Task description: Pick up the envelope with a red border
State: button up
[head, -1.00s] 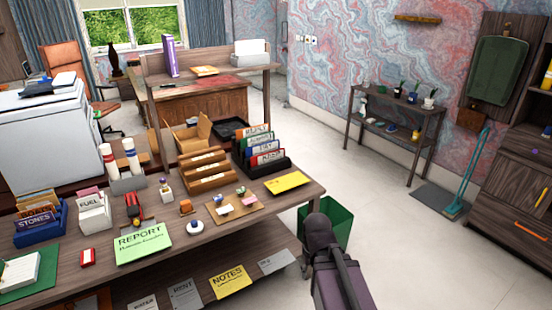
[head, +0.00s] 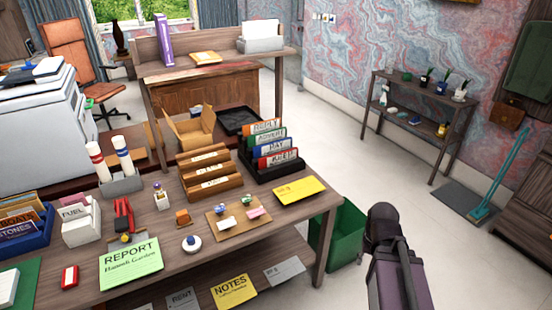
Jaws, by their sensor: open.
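I cannot make out an envelope with a red border in this view. White envelopes or papers (head: 262,30) stand in a light holder on the raised shelf at the back of the desk. A flat yellow-orange item (head: 205,57) lies on that shelf, too small to identify. A yellow envelope or card (head: 300,190) lies at the right end of the desk top. Part of my arm shows at the lower right, beside the desk. My gripper is not visible.
The wooden desk (head: 180,272) carries card files (head: 210,170), a folder rack (head: 272,155) and a green REPORT sheet (head: 130,263). A green bin (head: 340,236) stands at its right end. A plant table (head: 425,100) stands by the wall. The floor between them is clear.

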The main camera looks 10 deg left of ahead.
aim_at(285, 156)
jog(key=u, duration=0.1)
jog(key=i, duration=0.65)
jog(key=u, duration=0.7)
jog(key=i, duration=0.55)
jog(key=u, duration=0.4)
